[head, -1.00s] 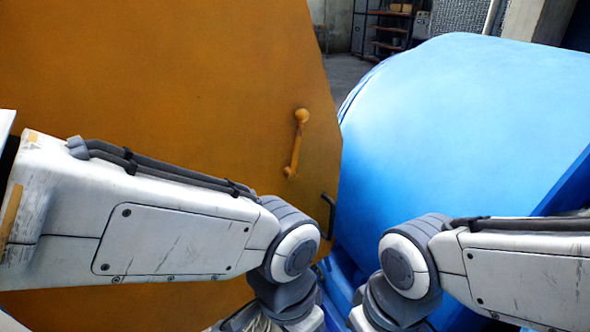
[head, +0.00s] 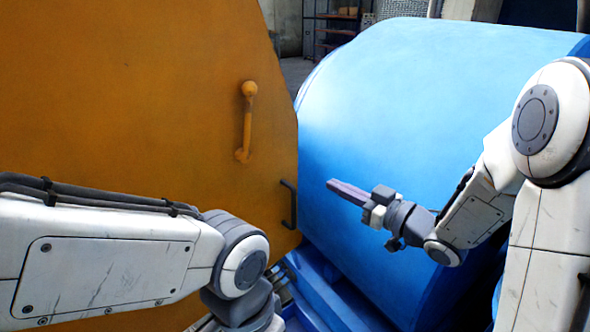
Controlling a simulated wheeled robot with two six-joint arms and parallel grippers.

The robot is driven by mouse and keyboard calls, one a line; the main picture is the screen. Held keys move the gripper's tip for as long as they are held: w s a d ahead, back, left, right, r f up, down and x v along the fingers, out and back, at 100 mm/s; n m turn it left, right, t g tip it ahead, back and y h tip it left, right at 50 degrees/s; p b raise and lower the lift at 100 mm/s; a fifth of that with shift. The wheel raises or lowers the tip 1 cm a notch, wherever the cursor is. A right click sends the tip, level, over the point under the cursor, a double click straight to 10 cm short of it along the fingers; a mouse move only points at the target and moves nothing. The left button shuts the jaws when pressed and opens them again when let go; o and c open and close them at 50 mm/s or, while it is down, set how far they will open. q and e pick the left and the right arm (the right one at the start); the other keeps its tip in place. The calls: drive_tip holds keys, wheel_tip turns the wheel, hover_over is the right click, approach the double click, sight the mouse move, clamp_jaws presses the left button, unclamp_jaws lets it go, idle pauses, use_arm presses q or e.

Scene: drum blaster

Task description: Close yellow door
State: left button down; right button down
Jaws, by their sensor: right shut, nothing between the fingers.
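The yellow door (head: 140,120) is a large orange-yellow panel filling the left of the head view. It carries a yellow lever handle (head: 246,122) and, near its right edge, a dark bar handle (head: 289,204). My right gripper (head: 332,184) is shut and empty. It points left in front of the blue drum body, to the right of the dark handle and apart from it in the picture. My left arm crosses in front of the lower door; its gripper is below the picture's edge.
The rounded blue machine body (head: 410,110) fills the middle right, behind my right arm. Blue frame parts (head: 335,290) lie low in the middle. A shelf rack (head: 330,25) stands far behind.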

drive_tip(key=p, duration=0.3)
approach(284, 159)
drive_tip(key=shift+y, duration=0.3)
drive_tip(key=x, duration=0.6)
drive_tip(key=shift+d+f, duration=0.1)
drive_tip(key=shift+f, duration=0.05)
drive_tip(key=shift+w+a, duration=0.3)
drive_tip(key=shift+w, duration=0.1)
